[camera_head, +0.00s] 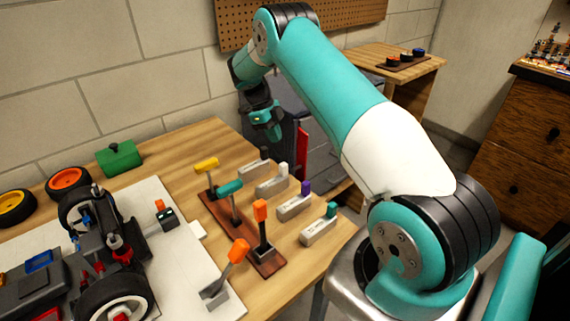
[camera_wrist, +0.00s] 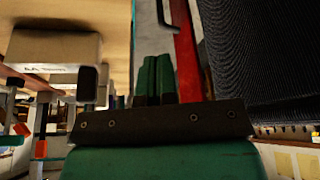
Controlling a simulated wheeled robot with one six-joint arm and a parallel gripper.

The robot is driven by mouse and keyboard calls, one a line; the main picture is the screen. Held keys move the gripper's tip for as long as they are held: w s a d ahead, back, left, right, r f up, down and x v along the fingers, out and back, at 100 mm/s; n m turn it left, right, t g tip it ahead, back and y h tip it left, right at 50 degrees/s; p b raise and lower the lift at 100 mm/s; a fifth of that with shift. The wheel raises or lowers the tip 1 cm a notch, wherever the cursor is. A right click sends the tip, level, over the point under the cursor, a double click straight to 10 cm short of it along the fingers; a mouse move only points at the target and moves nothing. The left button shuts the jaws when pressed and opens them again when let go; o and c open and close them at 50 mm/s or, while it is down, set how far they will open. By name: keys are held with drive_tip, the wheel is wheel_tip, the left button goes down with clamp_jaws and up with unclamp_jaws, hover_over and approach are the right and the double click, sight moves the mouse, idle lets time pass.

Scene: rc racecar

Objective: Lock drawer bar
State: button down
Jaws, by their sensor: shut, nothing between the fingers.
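The red bar (camera_head: 302,143) stands upright along the edge of a grey drawer cabinet (camera_head: 319,160) beyond the table. My gripper (camera_head: 272,135) hangs beside the cabinet, a little left of the bar, with its fingers shut and empty. In the wrist view the red bar (camera_wrist: 187,50) runs just right of the green fingers of my gripper (camera_wrist: 154,72). A dark handle (camera_wrist: 163,15) shows on a grey panel there. I cannot tell whether the fingers touch the bar. My arm hides part of the cabinet.
The wooden table (camera_head: 185,148) holds several grey blocks with coloured tips, including a purple-tipped one (camera_head: 294,207), and a rack of tools (camera_head: 222,226). An RC car (camera_head: 100,250) sits at the left. A dark ribbed surface (camera_wrist: 255,50) fills the wrist view's right.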

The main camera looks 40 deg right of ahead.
drive_tip(key=shift+f, duration=0.1)
drive_tip(key=p+x, duration=0.1)
drive_tip(key=x, duration=0.8)
drive_tip(key=shift+f, duration=0.4)
drive_tip(key=shift+s+n+h, duration=0.3)
drive_tip(key=shift+s+n, duration=0.25)
drive_tip(key=shift+n, duration=0.45)
drive_tip(key=s+n, duration=0.1)
drive_tip(key=n, duration=0.1)
drive_tip(key=n+t+h, duration=0.1)
drive_tip(key=n, duration=0.1)
drive_tip(key=s+d+n+t, duration=0.1)
drive_tip(key=n, duration=0.1)
drive_tip(key=shift+s+h+b, duration=0.3)
drive_tip(key=shift+s+d, duration=0.15)
drive_tip(key=shift+s, duration=0.05)
idle(0.3)
drive_tip(key=shift+r, duration=0.1)
